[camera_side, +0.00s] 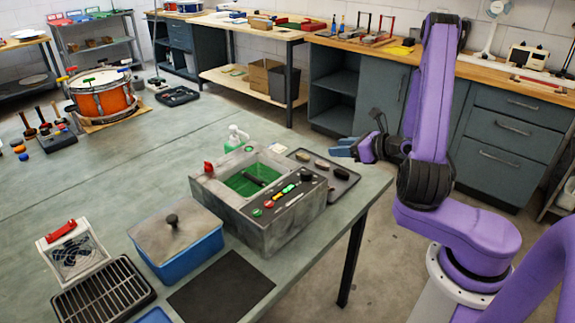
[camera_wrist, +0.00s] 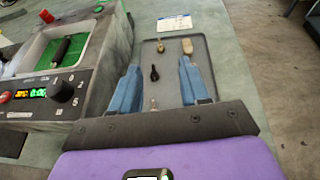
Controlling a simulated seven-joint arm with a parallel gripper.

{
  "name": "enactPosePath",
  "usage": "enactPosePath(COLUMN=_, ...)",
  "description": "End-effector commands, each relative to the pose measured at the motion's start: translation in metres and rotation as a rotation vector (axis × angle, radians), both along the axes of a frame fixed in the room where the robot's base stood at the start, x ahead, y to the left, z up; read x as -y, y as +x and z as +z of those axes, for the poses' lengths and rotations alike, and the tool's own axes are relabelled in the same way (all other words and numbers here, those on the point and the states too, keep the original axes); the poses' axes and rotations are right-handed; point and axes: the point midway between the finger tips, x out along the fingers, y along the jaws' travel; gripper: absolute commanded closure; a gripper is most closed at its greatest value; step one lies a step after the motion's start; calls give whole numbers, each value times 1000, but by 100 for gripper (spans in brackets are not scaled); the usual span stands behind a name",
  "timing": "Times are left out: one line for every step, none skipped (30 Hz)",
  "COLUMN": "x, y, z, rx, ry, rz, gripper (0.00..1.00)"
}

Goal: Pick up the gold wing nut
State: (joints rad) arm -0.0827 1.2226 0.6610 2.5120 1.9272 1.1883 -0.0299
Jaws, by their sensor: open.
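My gripper (camera_wrist: 159,66) is open, with its two blue fingers apart and nothing held between them. In the side view my gripper (camera_side: 343,147) is above the right part of the dark tray (camera_side: 346,184). The wrist view shows the tray (camera_wrist: 206,62) beyond and between the fingers. A small gold-brown piece (camera_wrist: 160,46) lies near the tray's far edge; it may be the gold wing nut, but its shape is too small to tell. A small tan piece (camera_wrist: 153,103) shows low between the fingers, partly hidden by the gripper.
A black piece (camera_wrist: 155,73) and a beige piece (camera_wrist: 187,46) also lie on the tray. A grey machine (camera_side: 262,222) with a green-floored basin stands left of the tray. A white card (camera_wrist: 174,23) lies beyond the tray. The table's edge is close on the right.

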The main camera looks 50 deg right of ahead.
Motion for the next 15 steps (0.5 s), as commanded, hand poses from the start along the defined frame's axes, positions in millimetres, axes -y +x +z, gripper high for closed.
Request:
enactPosePath(x=-1, y=-1, z=-12, rx=-4, ry=7, rz=-2, gripper=55)
enactPosePath(x=-1, y=-1, z=-17, rx=-3, ry=7, rz=-2, gripper=55)
enactPosePath(x=-1, y=0, z=-24, rx=-1, ry=5, rz=0, gripper=55)
enactPosePath(x=-1, y=0, z=-28, rx=-1, ry=3, rz=1, gripper=55)
enactPosePath(x=0, y=0, z=-32, rx=-1, ry=3, rz=0, gripper=55)
enactPosePath(x=0, y=0, z=-36, rx=-1, ry=2, rz=0, gripper=55)
enactPosePath(x=0, y=0, z=-38, rx=0, ry=0, rz=0, gripper=55)
enactPosePath(x=0, y=0, z=-40, rx=0, ry=0, rz=-1, gripper=55)
enactPosePath(x=0, y=0, z=-42, rx=0, ry=0, rz=0, gripper=55)
enactPosePath(x=0, y=1, z=-43, rx=1, ry=-1, rz=0, gripper=55)
enactPosePath(x=-1, y=3, z=-44, rx=1, ry=-1, rz=2, gripper=55)
enactPosePath(x=-1, y=7, z=-46, rx=1, ry=-3, rz=3, gripper=55)
enactPosePath(x=-1, y=10, z=-48, rx=1, ry=-2, rz=4, gripper=55)
enactPosePath(x=-3, y=14, z=-49, rx=1, ry=-3, rz=6, gripper=55)
enactPosePath(x=-3, y=20, z=-52, rx=1, ry=-4, rz=7, gripper=55)
